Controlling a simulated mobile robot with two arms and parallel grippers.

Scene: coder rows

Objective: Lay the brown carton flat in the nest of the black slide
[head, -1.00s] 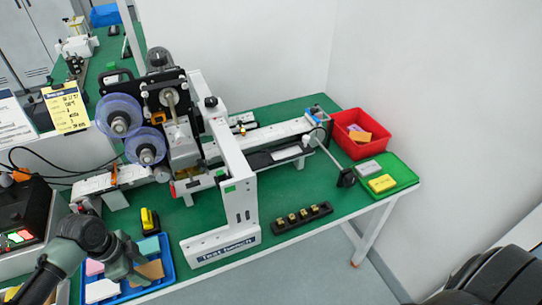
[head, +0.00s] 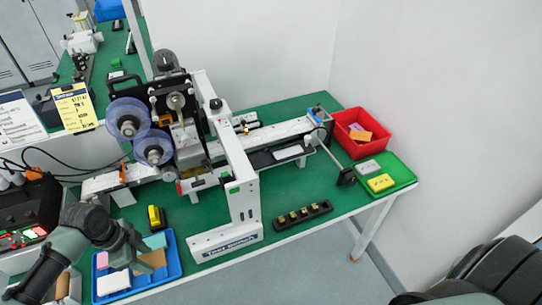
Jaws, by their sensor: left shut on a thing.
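The brown carton (head: 153,258) shows at the right part of the blue tray (head: 176,268), at the lower left of the head view. My left gripper (head: 147,254) reaches over the tray from the left and is shut on the brown carton. The fingers hide part of it, and I cannot tell whether it is clear of the tray. The black slide (head: 262,160) lies beside the white rail, right of the machine's white frame. A pale piece sits at its right end. The nest is too small to make out. My right gripper is not in view.
White, pink and teal pieces lie in the blue tray. A yellow and black item (head: 155,217) stands behind it. The labelling machine (head: 230,185) stands between tray and slide. A black strip with brass parts (head: 302,214), a red bin (head: 356,150) and a green tray (head: 400,186) are to the right.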

